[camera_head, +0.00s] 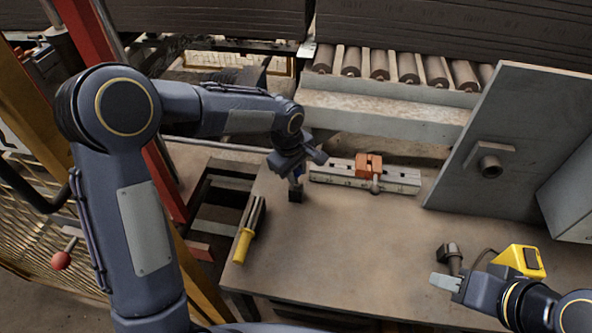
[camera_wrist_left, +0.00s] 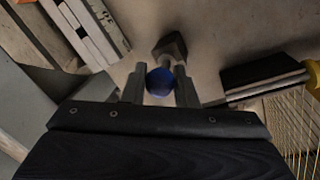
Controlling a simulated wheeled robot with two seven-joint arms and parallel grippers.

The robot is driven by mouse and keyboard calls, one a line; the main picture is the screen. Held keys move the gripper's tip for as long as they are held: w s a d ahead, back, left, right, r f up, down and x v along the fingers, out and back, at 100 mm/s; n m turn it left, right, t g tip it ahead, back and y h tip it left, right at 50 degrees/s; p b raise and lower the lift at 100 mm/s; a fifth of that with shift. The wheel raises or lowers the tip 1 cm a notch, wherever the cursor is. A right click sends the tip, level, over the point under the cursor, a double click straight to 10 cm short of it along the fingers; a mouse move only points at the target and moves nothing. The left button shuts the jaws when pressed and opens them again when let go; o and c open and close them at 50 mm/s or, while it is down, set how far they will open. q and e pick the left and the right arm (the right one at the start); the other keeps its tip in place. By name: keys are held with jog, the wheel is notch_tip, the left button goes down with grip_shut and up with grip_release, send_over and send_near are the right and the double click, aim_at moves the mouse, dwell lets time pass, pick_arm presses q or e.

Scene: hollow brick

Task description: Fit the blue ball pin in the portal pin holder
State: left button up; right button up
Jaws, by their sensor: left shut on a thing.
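The blue ball pin shows in the left wrist view as a blue ball (camera_wrist_left: 160,82) between the two fingers of my left gripper (camera_wrist_left: 158,90), which is shut on it. In the head view my left gripper (camera_head: 299,168) is low over the left part of the table, with a bit of blue below it. A dark square block (camera_wrist_left: 171,46) lies in line with the ball; I cannot tell if it belongs to the pin. A grey upright panel with a short tube (camera_head: 490,166), which looks like the portal pin holder, stands at the right. My right gripper (camera_head: 446,283) is at the lower right; its opening is unclear.
A metal rail with an orange clamp (camera_head: 368,166) lies right of my left gripper. A yellow-handled tool (camera_head: 244,243) lies near the table's left edge. A dark fitting (camera_head: 449,256) and a yellow device (camera_head: 521,262) are by my right gripper. The table middle (camera_head: 345,240) is clear.

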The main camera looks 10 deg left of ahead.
pick_arm(q)
jog(key=o, duration=1)
jog(key=shift+o, duration=0.2)
notch_tip(320, 180, up, 8)
jog(key=s, duration=0.1)
jog(key=shift+s+a+f, duration=0.15)
jog(key=shift+a, duration=0.25)
